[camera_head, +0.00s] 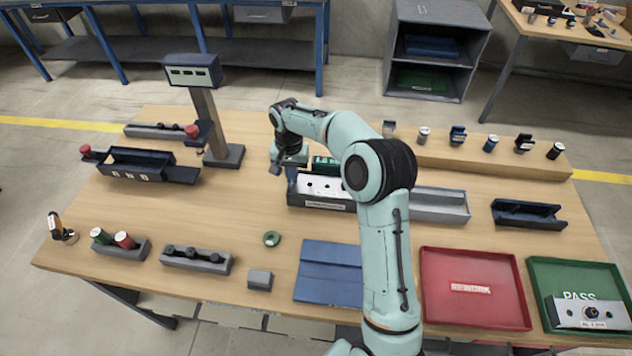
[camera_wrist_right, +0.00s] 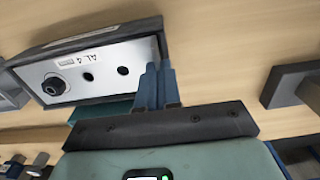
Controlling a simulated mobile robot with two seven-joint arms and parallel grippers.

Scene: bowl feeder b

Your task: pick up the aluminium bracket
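An aluminium bracket (camera_head: 325,187), pale and plate-like with holes, sits in a dark tray (camera_head: 322,207) mid-table. In the right wrist view the bracket (camera_wrist_right: 100,72) shows a label, a dark round fitting and two holes. My right gripper (camera_head: 291,176) points down at the tray's left end. In the right wrist view its blue fingers (camera_wrist_right: 158,68) are close together beside the bracket's right end. Whether anything is between them cannot be told. A similar labelled piece (camera_head: 588,313) lies in the green PASS tray (camera_head: 560,270). My left gripper is not in view.
A red REWORK tray (camera_head: 470,255) lies at front right and a blue mat (camera_head: 325,285) at front middle. A post with a display box (camera_head: 192,72) stands at back left. A grey tray (camera_head: 438,204) is right of my arm.

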